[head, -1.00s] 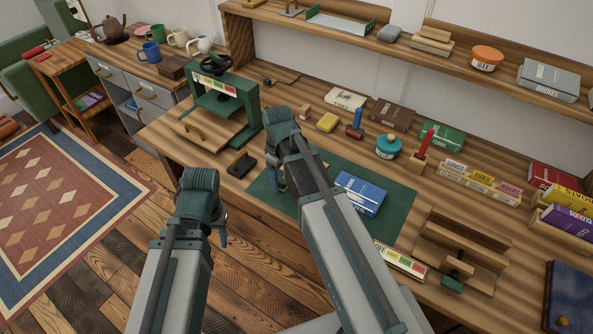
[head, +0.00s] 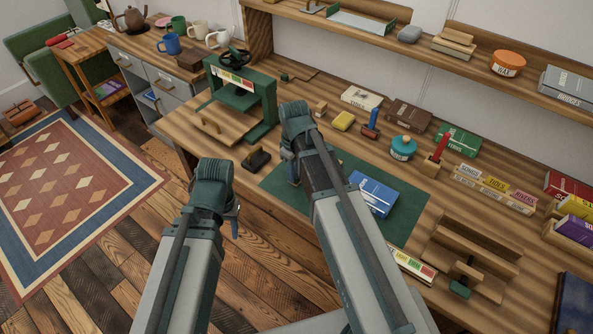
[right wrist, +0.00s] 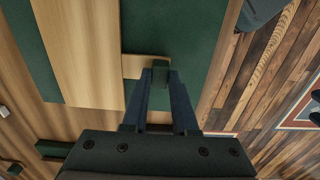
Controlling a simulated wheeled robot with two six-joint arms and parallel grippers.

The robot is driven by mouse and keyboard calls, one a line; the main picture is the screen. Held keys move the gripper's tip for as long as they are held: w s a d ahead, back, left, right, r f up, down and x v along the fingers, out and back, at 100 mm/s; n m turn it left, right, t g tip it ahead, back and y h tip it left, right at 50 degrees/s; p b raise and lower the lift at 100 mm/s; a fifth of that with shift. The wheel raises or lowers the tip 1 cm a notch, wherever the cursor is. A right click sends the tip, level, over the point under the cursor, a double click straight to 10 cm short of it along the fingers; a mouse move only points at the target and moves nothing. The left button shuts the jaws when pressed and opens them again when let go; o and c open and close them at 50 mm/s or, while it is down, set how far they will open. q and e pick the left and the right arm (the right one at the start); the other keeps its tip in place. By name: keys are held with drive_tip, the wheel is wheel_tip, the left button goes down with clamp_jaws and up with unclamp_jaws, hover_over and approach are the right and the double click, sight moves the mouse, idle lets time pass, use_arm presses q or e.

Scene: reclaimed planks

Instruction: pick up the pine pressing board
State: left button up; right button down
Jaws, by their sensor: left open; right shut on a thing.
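My right gripper (right wrist: 160,78) is shut on a dark green grip block. A pale wooden plate, which looks like the pine pressing board (right wrist: 135,66), shows around that block over the green mat. In the head view my right gripper (head: 293,172) is at the left part of the green mat (head: 403,226), and my own arm hides the board. I cannot tell whether the board is off the mat. My left gripper (head: 235,222) is open and empty, over the floor in front of the bench.
A green press (head: 243,98) stands left of the mat. A dark handled block (head: 257,160) lies between them. A blue book (head: 372,194) lies on the mat. A wooden holder (head: 470,255) stands at the right. Several books and small items line the back.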

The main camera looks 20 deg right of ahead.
use_arm(q)
wheel_tip(320, 180, up, 9)
drive_tip(key=p, duration=0.8)
drive_tip(key=shift+r+p, duration=0.15)
drive_tip(key=shift+p, duration=0.2)
use_arm(e)
wheel_tip(320, 180, up, 9)
drive_tip(key=shift+r, duration=0.15)
